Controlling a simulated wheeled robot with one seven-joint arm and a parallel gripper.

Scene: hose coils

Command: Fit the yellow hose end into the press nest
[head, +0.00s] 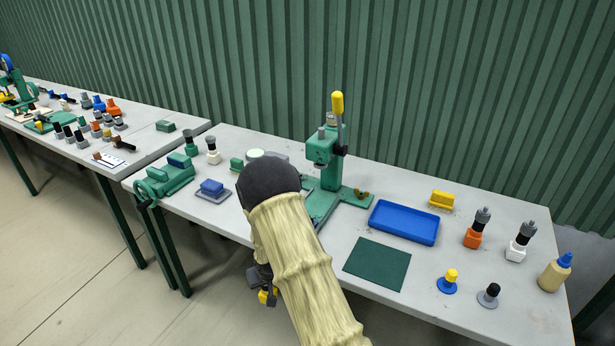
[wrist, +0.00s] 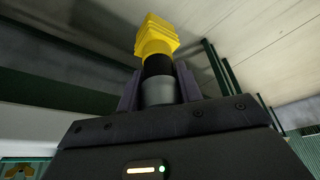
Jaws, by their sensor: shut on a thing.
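My gripper (head: 264,284) is in front of the near table edge in the head view, below my forearm. In the wrist view, my gripper (wrist: 158,88) is shut on the yellow hose end (wrist: 156,38). Its grey and black neck sits between the fingers and its yellow ribbed block points away from them. Only a bit of yellow (head: 267,297) shows at the gripper in the head view. The green press (head: 322,150) with a yellow-knobbed lever stands on the table, apart from the gripper. My arm covers part of its base, and I cannot make out the nest.
Right of the press are a blue tray (head: 380,231), a dark green mat (head: 360,270), a yellow block (head: 442,199), orange (head: 474,236) and white (head: 516,252) fittings, and a bottle (head: 553,275). A green vise (head: 166,180) stands left. Floor is open before the table.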

